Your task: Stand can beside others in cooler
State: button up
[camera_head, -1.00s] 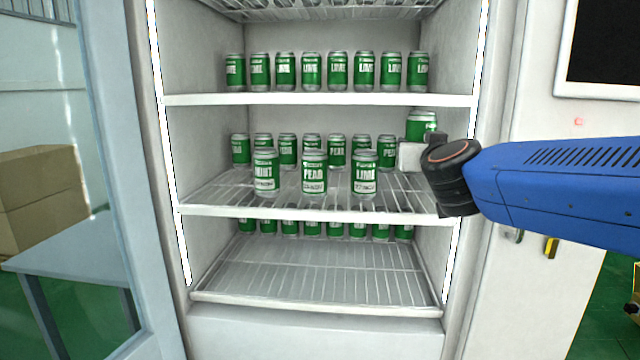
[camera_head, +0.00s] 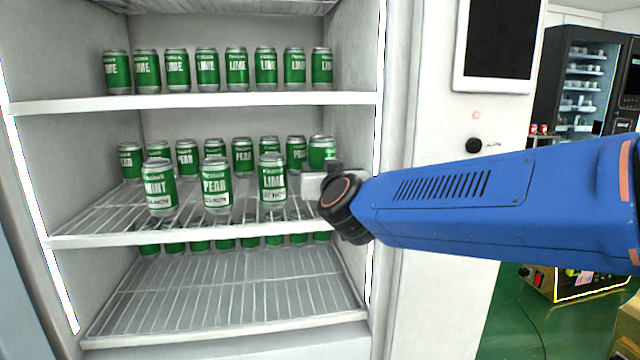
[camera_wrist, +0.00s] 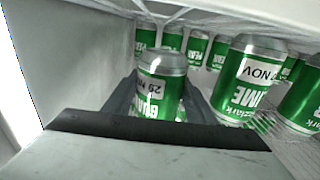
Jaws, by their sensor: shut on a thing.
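A green can with silver ends (camera_head: 321,150) is in my gripper (camera_head: 318,184), at the right end of the cooler's middle shelf (camera_head: 215,236). My gripper is shut on it and hides its lower part. In the wrist view the held can (camera_wrist: 163,66) shows upside down between the fingers (camera_wrist: 155,105). I cannot tell whether it touches the shelf. The LIME can (camera_wrist: 245,82) is apart from the held can in the wrist view.
A row of several cans (camera_head: 187,157) stands behind on the same shelf. The upper shelf (camera_head: 190,103) holds a full row, and cans stand at the back of the lower shelf (camera_head: 225,287). The cooler's right wall (camera_head: 352,125) is close beside my gripper.

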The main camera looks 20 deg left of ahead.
jog(key=shift+f, duration=1.75)
jog(key=o, duration=1.5)
jog(key=shift+f, duration=0.15)
jog(key=shift+c, duration=0.2)
jog(key=v, duration=1.2)
